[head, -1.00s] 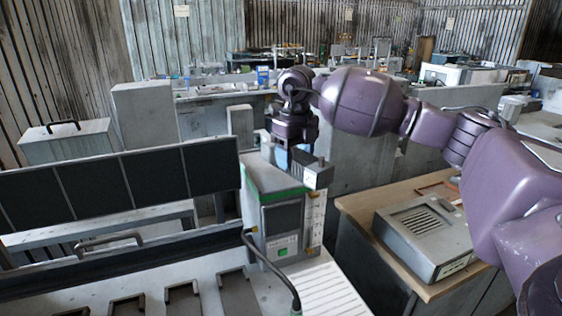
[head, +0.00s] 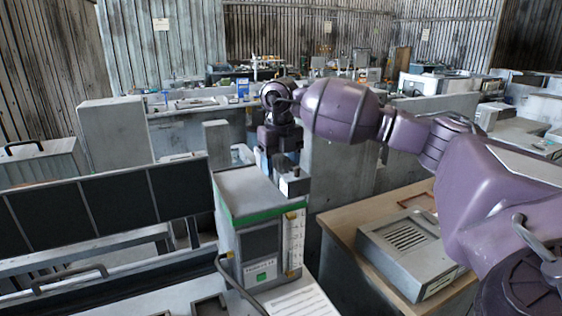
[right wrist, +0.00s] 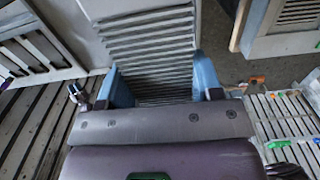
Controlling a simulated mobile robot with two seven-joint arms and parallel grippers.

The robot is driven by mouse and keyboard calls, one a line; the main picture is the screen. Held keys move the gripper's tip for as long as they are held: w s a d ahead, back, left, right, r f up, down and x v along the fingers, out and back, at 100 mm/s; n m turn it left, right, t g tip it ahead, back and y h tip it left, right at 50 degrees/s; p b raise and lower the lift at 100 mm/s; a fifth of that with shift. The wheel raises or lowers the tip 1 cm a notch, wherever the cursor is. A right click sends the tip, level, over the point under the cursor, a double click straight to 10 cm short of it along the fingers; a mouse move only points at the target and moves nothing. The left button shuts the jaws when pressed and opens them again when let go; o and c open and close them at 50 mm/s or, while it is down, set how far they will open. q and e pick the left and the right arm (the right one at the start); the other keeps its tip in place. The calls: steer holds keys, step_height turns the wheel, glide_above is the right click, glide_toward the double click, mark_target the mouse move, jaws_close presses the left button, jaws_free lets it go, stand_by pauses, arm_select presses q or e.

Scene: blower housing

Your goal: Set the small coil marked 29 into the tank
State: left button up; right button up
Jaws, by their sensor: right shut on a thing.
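My right gripper (head: 283,165) is shut on a small grey block with a dark top (head: 292,183), which I take to be the coil. No number on it can be read. It hangs beside the upper right edge of a grey cabinet with a green stripe (head: 237,195); I cannot tell whether they touch. In the right wrist view, the blue fingers (right wrist: 163,85) stand either side of a ribbed grey surface (right wrist: 150,45), apparently the coil close up. I cannot tell which thing is the tank. My left gripper is not in view.
A wooden-topped bench (head: 343,225) at the right carries a vented grey box (head: 412,250). A row of dark panels (head: 95,205) stands at the left. A tall grey box (head: 115,135) is behind them.

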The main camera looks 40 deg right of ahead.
steer(key=shift+w+f, duration=0.15)
steer(key=shift+f, duration=0.45)
steer(key=shift+w+d, duration=0.1)
steer(key=shift+w, duration=0.15)
steer(key=shift+w+d, duration=0.2)
steer(key=shift+w, duration=0.6)
steer(key=shift+w+d, duration=0.15)
steer(key=shift+w, duration=0.6)
steer(key=shift+w+d+f+p, duration=0.15)
steer(key=shift+w+p, duration=0.1)
steer(key=shift+w, duration=0.3)
steer(key=shift+w+d+r+p, duration=0.1)
steer(key=shift+w+p, duration=0.1)
steer(key=shift+w, duration=0.3)
steer(key=shift+w+f, duration=0.1)
steer(key=shift+f+b, duration=0.3)
steer(key=shift+f, duration=1)
